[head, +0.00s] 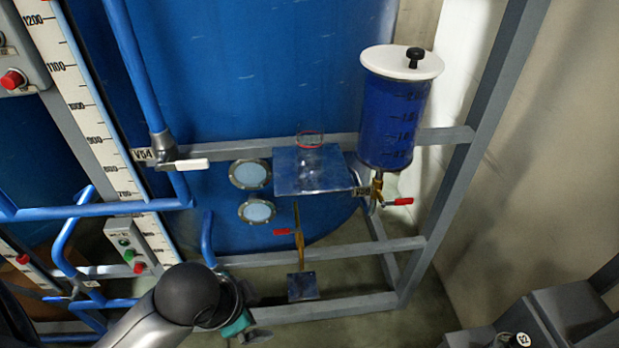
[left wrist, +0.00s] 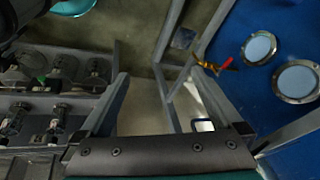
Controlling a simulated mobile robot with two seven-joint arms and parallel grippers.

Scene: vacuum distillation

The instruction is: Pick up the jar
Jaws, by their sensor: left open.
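The jar (head: 311,160) is a clear glass vessel with a red rim. It stands upright on a blue metal shelf plate (head: 290,180) in front of the big blue tank, in the middle of the head view. My left gripper (head: 238,322) is low in the head view, below and left of the jar and well apart from it; its fingers are mostly hidden there by my own arm. In the left wrist view the left gripper (left wrist: 158,82) is open, with nothing between its fingers. The jar is not visible in that view. My right gripper is not in view.
A blue graduated vessel (head: 395,120) with a white lid stands right of the jar, with a red-handled valve (head: 398,201) below. A white-handled valve (head: 185,164) sits to the left. A grey frame bar (head: 350,252) crosses below the shelf, above a small lower plate (head: 303,287).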

